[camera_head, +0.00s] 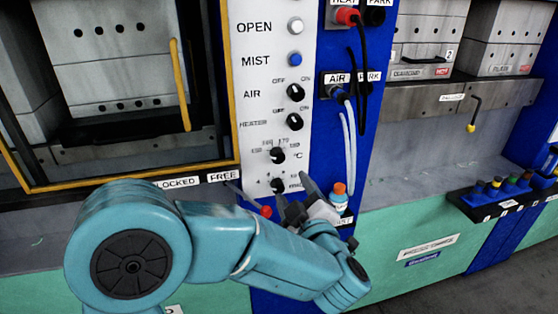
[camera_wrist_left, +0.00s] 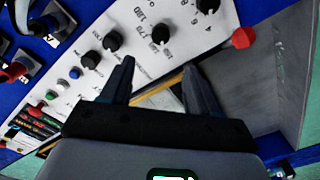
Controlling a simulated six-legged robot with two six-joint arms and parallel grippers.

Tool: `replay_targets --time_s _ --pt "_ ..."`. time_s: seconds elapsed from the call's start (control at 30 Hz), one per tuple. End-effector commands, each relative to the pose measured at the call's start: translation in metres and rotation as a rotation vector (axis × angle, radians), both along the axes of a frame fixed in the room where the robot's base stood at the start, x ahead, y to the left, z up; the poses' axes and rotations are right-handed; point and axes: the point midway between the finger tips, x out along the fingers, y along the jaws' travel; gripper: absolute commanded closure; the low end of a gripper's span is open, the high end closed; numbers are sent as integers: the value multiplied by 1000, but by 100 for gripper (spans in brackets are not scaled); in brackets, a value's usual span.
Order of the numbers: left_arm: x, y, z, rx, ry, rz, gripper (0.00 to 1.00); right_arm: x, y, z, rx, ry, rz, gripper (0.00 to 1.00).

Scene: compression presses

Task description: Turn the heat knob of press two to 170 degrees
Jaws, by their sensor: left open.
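The heat knob (camera_head: 278,155) is the black knob marked °C on the white control panel (camera_head: 262,60), with 170 printed above it. In the left wrist view the heat knob (camera_wrist_left: 160,33) sits near the printed 160, 170 and 180; its exact setting is too small to read. My left gripper (camera_head: 305,202) is open in front of the lower panel, below and right of the heat knob. In the left wrist view its two dark fingers (camera_wrist_left: 160,75) are apart with nothing between them, the heat knob beyond the tips. No contact shows. My right gripper is out of view.
Another black knob (camera_head: 277,185) sits just below the heat knob, and the HEATER knob (camera_head: 295,122) above. A red-tipped lever (camera_wrist_left: 242,37) stands close to my left gripper. An orange-capped bottle (camera_head: 339,197) is at its right.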

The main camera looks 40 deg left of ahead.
Motion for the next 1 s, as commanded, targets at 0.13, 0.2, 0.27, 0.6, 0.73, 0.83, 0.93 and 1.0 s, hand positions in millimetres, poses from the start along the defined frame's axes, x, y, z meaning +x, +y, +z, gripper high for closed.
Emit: replay_targets --time_s 0.13,0.2,0.27,0.6,0.73,0.83,0.93,1.0 --pt "24 29 1 0 3 5 40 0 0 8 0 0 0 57" --pt "35 43 1 1 3 4 40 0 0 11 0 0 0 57" --pt "44 53 1 1 3 4 40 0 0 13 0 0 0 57" --pt "80 94 0 1 3 -1 40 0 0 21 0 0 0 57" --pt "84 97 -1 2 4 -4 40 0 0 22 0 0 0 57" --pt "85 98 -1 1 3 -4 40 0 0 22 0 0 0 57" --pt "84 98 -1 1 3 -4 40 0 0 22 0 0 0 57" --pt "84 98 -1 1 3 -4 49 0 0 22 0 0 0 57"
